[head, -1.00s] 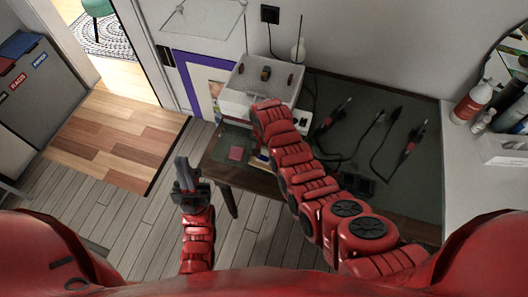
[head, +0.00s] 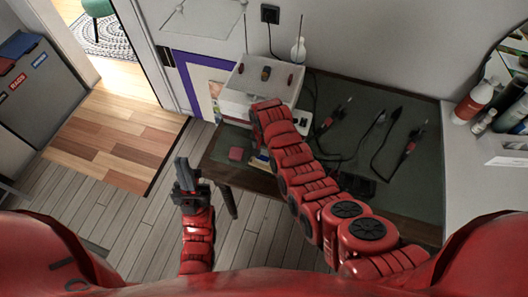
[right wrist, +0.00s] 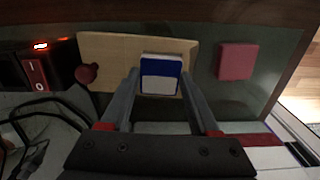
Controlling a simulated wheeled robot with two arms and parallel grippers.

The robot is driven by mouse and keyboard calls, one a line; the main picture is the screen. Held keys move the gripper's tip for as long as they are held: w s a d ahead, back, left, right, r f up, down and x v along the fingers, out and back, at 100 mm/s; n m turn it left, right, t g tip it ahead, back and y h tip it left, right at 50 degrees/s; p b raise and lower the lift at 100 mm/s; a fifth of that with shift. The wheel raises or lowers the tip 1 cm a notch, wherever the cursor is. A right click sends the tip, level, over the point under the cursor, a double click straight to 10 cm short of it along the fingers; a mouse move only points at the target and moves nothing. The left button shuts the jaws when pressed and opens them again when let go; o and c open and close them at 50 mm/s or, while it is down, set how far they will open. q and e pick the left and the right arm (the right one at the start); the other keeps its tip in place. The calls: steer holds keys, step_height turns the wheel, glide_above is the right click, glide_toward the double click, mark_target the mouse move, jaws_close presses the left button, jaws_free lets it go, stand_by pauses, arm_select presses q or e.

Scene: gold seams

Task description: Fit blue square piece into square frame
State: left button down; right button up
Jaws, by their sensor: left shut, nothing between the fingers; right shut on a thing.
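The blue square piece (right wrist: 161,67), blue with a white face, is between the fingers of my right gripper (right wrist: 159,80) in the right wrist view. It is over or on a tan wooden board (right wrist: 107,49); I cannot tell whether it touches. No square opening shows, so any frame beneath the piece is hidden. In the head view my right arm covers its gripper. A little blue and white (head: 260,159) shows beside the arm. My left gripper (head: 182,163) is shut and empty, pointing up over the floor, left of the table.
A red square block (right wrist: 237,61) lies right of the board, and a round red knob-like piece (right wrist: 87,73) is at its left. A switch box (right wrist: 40,72) and black cables are farther left. A grey box (head: 262,80) stands at the table's back. Tools and cables (head: 385,130) lie right.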

steer(key=shift+f+b, duration=0.45)
steer(key=shift+f, duration=0.1)
steer(key=o, duration=1.1)
steer(key=shift+c, duration=0.2)
steer(key=shift+r, duration=0.1)
steer(key=shift+r+p, duration=0.75)
steer(key=shift+r, duration=0.55)
steer(key=shift+r+p, duration=0.8)
steer(key=shift+r, duration=1.35)
